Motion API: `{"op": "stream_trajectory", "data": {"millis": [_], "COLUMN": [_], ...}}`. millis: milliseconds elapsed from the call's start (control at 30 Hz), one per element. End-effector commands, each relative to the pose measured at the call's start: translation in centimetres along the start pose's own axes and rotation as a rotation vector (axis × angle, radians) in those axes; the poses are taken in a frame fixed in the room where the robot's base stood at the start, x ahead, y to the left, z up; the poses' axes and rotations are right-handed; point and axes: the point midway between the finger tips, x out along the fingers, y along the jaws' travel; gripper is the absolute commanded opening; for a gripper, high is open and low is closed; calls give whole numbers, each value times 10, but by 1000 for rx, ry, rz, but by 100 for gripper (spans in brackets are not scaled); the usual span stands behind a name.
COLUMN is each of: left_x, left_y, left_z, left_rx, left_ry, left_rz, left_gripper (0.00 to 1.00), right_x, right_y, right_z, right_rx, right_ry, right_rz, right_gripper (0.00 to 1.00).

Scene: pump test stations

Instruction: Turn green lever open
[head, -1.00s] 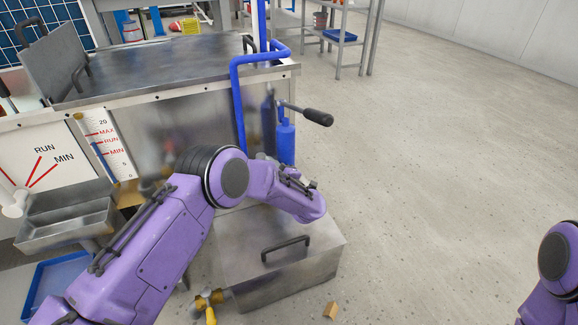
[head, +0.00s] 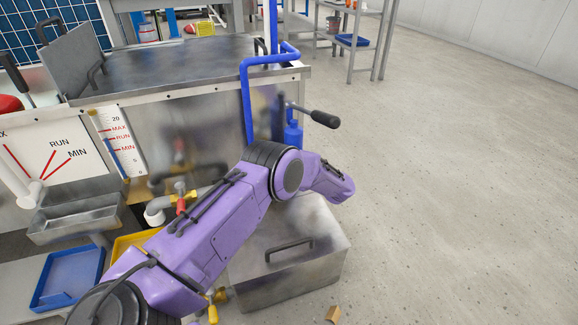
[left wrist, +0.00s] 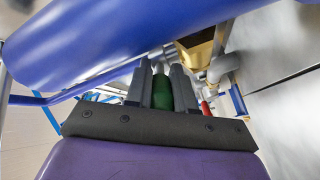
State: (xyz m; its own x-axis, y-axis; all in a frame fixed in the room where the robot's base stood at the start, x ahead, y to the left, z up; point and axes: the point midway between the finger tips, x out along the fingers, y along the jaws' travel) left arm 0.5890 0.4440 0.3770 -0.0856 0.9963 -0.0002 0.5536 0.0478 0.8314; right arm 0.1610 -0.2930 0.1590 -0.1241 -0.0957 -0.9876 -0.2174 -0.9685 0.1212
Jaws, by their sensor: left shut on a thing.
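The green lever (left wrist: 162,92) shows in the left wrist view, between the two dark fingers of my left gripper (left wrist: 162,70). The fingers are shut on its grip from both sides. In the head view my purple left arm reaches across the front of the metal station, and its gripper and the green lever are hidden there. The lever's pivot and valve body cannot be made out. My right gripper is in neither view.
A thick blue pipe passes close beside the gripper in the left wrist view (left wrist: 90,45). A black-handled lever (head: 323,119) sticks out from the station's right end. A metal box (head: 300,275) stands below my arm. A red handle (left wrist: 206,108) is near the fingers. Open floor lies right.

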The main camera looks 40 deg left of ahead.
Motion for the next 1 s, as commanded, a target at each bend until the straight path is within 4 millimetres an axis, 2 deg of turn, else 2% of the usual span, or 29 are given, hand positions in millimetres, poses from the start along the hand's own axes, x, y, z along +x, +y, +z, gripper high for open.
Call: {"op": "stream_trajectory", "data": {"millis": [233, 267, 300, 333, 667, 767, 1000], "left_x": [-1, -2, -1, -1, -6, -22, -80], "left_y": [-2, -2, -2, -2, 0, 2, 1], "left_z": [0, 0, 0, 0, 0, 0, 0], "left_rx": [2, 2, 2, 2, 1, 1, 1], "left_ry": [0, 0, 0, 0, -1, -4, -5], "left_rz": [-4, -4, -4, -3, 0, 2, 2], "left_gripper": [0, 30, 43, 48, 48, 48, 48], "right_x": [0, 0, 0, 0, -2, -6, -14], "right_y": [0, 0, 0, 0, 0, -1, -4], "right_z": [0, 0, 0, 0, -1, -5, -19], "right_rx": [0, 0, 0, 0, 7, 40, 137], "right_ry": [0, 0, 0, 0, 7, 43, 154], "right_rz": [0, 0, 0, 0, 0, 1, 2], "right_gripper": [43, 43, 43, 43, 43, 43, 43]}}
